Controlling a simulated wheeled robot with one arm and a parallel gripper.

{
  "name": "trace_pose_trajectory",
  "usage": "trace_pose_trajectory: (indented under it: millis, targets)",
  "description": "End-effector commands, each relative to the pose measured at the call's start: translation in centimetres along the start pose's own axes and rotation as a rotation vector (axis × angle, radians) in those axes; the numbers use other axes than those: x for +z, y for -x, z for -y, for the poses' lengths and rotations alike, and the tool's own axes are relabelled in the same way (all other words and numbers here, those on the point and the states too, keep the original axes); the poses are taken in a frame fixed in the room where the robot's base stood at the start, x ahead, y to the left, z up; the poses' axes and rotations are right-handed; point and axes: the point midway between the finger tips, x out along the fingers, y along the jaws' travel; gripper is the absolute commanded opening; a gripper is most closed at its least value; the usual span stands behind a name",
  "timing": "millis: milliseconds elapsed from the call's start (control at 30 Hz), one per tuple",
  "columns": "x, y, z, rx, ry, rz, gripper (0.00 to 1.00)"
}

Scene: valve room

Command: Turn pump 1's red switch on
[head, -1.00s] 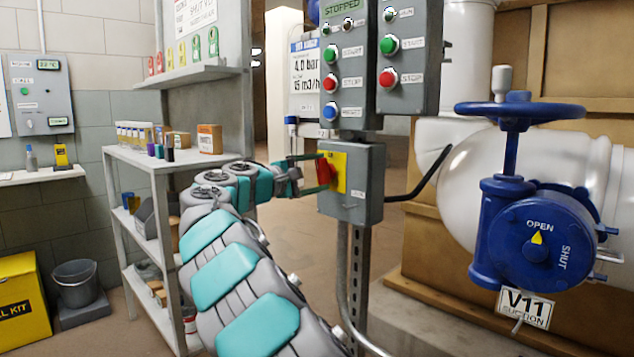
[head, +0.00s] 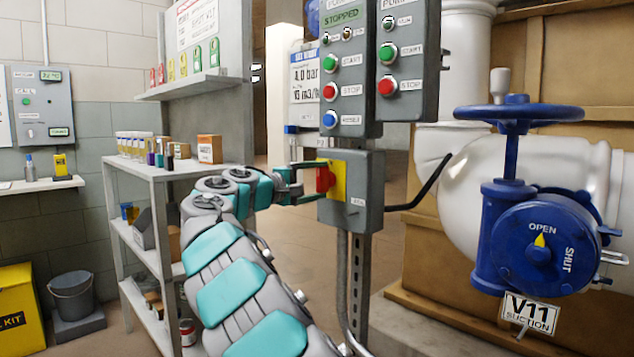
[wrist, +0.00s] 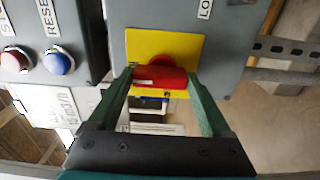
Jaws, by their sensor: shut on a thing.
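The red switch (head: 325,180) sits on a yellow plate (head: 339,178) on the front of a grey box (head: 366,205) below the pump panels. My gripper (head: 318,180) reaches it from the left and is shut on the switch handle. In the wrist view the red handle (wrist: 158,78) lies between the two green fingers, against the yellow plate (wrist: 187,46). The wrist view is turned, with the handle lying across the picture between the fingers. The panel above the box shows a STOPPED sign (head: 341,17).
Above the box, the button panel (head: 347,75) carries green, red and blue buttons. A second panel (head: 407,60) is beside it. A blue valve handwheel (head: 518,112) and its V11 body stand at right. Shelves (head: 150,170) with small goods stand left of my arm.

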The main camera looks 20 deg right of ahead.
Motion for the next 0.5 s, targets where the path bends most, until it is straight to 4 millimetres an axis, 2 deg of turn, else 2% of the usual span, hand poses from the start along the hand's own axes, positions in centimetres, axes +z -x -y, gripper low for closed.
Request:
trace_pose_trajectory:
  millis: [33,200,500]
  targets:
    - [0.05,-0.04,0.20,-0.004,0.000,0.002,0.83]
    - [0.03,-0.03,0.15,-0.003,0.000,0.002,1.00]
    - [0.01,0.26,0.05,-0.001,0.000,0.000,1.00]
